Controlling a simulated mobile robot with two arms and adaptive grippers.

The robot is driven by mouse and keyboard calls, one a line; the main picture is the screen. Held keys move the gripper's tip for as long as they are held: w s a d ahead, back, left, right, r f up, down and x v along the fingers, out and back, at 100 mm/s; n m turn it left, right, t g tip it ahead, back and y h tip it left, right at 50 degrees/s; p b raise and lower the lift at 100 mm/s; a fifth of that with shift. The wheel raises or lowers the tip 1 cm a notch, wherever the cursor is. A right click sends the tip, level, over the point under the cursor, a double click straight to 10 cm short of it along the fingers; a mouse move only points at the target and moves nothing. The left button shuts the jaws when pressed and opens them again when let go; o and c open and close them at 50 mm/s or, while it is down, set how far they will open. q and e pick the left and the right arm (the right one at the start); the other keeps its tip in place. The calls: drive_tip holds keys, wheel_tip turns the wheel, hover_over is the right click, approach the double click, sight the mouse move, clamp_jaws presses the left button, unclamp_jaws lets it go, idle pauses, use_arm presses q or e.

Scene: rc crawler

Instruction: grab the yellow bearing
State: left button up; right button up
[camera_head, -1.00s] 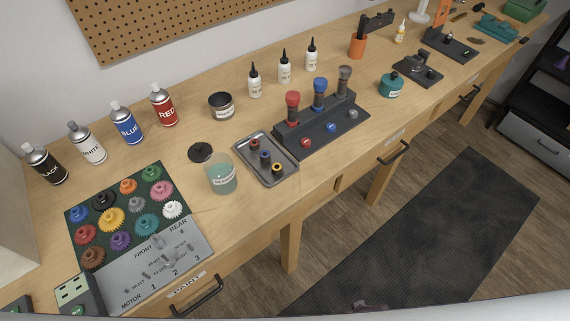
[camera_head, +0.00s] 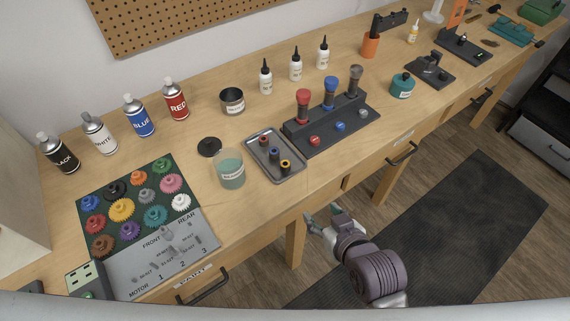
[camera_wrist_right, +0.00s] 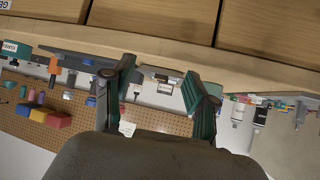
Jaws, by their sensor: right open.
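The yellow bearing (camera_head: 285,164) is a small dark cylinder with a yellow ring on top. It stands in the grey metal tray (camera_head: 293,174) near the front edge of the bench in the head view. A red one (camera_head: 264,141) and a blue one (camera_head: 274,153) stand in a row with it. My right gripper (camera_head: 322,212) is open and empty, in front of the bench and apart from the tray. Its two green-padded fingers stand apart in the right wrist view (camera_wrist_right: 162,85). I cannot make out the bearing there. My left gripper is not in view.
A jar of teal liquid (camera_head: 230,170) stands left of the tray, with a black lid (camera_head: 209,147) behind it. A dark stand (camera_head: 345,130) with red, blue and grey-topped tools stands to the right. The bench front edge and drawers lie between my gripper and the tray.

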drive_tip(key=w+a+r+t+y, duration=0.1)
drive_tip(key=w+a+r+t, duration=0.1)
drive_tip(key=w+a+r, duration=0.15)
drive_tip(key=p, duration=0.1)
approach(287, 166)
drive_tip(key=shift+n, duration=0.3)
drive_tip(key=x, duration=0.4)
drive_tip(key=shift+a+f, duration=0.1)
drive_tip(key=shift+a, duration=0.25)
drive_tip(key=shift+d+p+x, duration=0.15)
drive_tip(key=shift+p+x, duration=0.25)
drive_tip(key=shift+x, duration=0.95)
drive_tip(key=shift+d+p+x, duration=0.1)
drive_tip(key=shift+p+x, duration=0.25)
drive_tip(key=shift+x, duration=1)
drive_tip(key=shift+w, duration=0.1)
clamp_jaws()
